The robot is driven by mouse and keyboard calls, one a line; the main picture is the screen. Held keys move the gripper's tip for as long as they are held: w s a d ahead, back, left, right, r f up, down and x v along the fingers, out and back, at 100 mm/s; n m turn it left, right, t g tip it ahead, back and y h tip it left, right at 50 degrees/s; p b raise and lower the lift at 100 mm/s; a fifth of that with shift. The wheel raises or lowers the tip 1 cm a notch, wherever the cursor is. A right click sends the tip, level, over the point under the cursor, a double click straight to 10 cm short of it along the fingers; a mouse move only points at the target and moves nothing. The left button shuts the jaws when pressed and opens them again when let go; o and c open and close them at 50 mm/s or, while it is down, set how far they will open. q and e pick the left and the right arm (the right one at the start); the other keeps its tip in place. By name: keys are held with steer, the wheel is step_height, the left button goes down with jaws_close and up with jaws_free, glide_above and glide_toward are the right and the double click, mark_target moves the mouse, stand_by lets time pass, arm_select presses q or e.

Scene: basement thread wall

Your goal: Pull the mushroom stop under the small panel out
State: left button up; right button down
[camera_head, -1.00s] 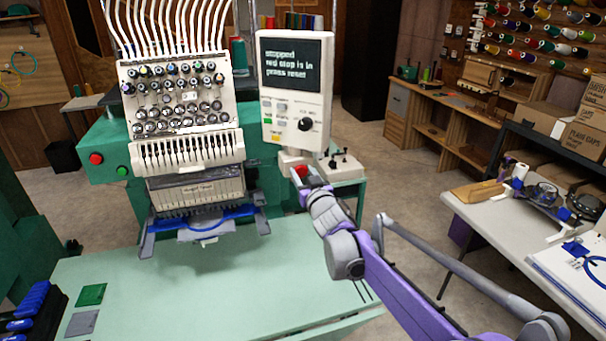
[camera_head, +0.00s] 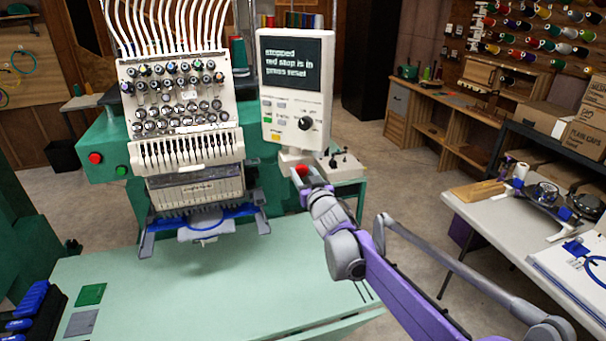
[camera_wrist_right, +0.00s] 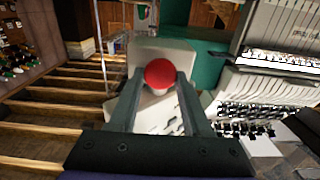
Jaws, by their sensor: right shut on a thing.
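The red mushroom stop (camera_head: 301,171) is under the small panel (camera_head: 296,92), partly hidden by my right gripper (camera_head: 305,176). In the right wrist view the round red head of the mushroom stop (camera_wrist_right: 159,73) sits between the fingertips of my right gripper (camera_wrist_right: 158,80), one finger on each side. The gripper is shut on it. The panel's screen reads "stopped", "red stop is in" and "press reset". My left gripper does not show.
The embroidery machine (camera_head: 190,165) stands left of the panel, with another red button (camera_head: 95,158) and a green button (camera_head: 122,171) on its left side. The pale green table (camera_head: 200,285) is mostly clear. A white table (camera_head: 500,235) with hoops is at the right.

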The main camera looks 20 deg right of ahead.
steer(key=shift+s+f, duration=0.2)
steer(key=shift+s, duration=0.15)
steer(key=shift+r, duration=0.1)
steer(key=c, duration=0.8)
jaws_free()
steer(key=o, duration=0.4)
steer(key=shift+s+r, duration=0.1)
steer(key=shift+s, duration=0.1)
steer(key=shift+o, duration=0.2)
steer(key=shift+w, duration=0.1)
steer(key=s+b, duration=0.1)
steer(key=s, duration=1)
steer(key=shift+d+b, duration=0.15)
steer(key=shift+b, duration=0.25)
